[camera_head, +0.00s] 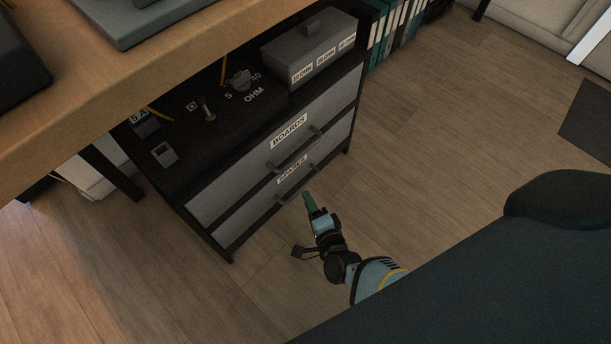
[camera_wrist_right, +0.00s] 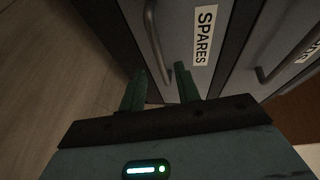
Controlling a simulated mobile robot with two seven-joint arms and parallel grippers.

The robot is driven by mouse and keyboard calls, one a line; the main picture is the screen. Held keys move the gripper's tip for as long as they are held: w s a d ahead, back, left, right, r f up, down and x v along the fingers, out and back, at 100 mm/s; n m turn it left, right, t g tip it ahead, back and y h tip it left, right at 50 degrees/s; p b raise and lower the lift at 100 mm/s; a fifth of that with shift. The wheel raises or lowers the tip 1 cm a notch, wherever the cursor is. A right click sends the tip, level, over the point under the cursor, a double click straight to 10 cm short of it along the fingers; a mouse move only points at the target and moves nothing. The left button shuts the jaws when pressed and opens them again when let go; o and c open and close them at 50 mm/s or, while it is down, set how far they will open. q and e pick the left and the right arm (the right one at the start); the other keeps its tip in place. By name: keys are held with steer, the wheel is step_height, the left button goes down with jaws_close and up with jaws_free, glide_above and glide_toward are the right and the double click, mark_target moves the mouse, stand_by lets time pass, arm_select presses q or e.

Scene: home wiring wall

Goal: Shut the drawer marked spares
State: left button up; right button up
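The spares drawer (camera_head: 262,205) is the lower grey drawer of a dark cabinet, with a white label and a bar handle (camera_head: 297,186). In the right wrist view its front (camera_wrist_right: 185,22), label (camera_wrist_right: 204,36) and handle (camera_wrist_right: 154,38) are close ahead. I cannot tell how far, if at all, it stands out from the cabinet. My right gripper (camera_head: 308,200) is low in front of it. In the wrist view its two green fingers (camera_wrist_right: 159,78) are apart, with the handle's near end between them in the picture; contact is unclear. My left gripper is not in view.
The boards drawer (camera_head: 240,168) is directly above, with its own handle (camera_head: 293,151). A grey labelled box (camera_head: 312,48) and a dark ohm panel (camera_head: 215,105) are on top of the cabinet. A wooden tabletop (camera_head: 150,62) overhangs at left.

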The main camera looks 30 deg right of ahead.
steer(key=s, duration=0.2)
steer(key=s+p, duration=0.1)
steer(key=shift+s+r, duration=0.35)
steer(key=shift+r, duration=0.05)
